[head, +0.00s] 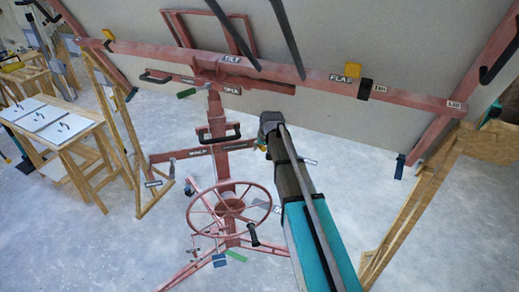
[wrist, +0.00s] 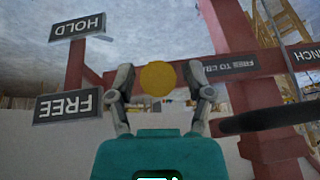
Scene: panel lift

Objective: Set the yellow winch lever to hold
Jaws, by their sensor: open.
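The yellow round knob (wrist: 157,78) of the winch lever shows end-on in the wrist view, between the two fingertips of my gripper (wrist: 160,92). My fingers are open, one on each side of it; I cannot tell whether either touches it. The lever's shaft is hidden. A HOLD sign (wrist: 78,26) is at the upper left and a FREE sign (wrist: 68,105) is at the left, below it. In the head view my gripper (head: 268,127) is by the red mast, with a bit of yellow (head: 262,143) just below it.
The red panel lift has a mast (head: 218,130), a handwheel (head: 229,208) and spread legs. A large grey panel (head: 385,95) leans over its cross beam (head: 300,73). A wooden table (head: 62,130) stands left and a wooden frame (head: 405,215) right. A dark bar (wrist: 268,118) lies right of my gripper.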

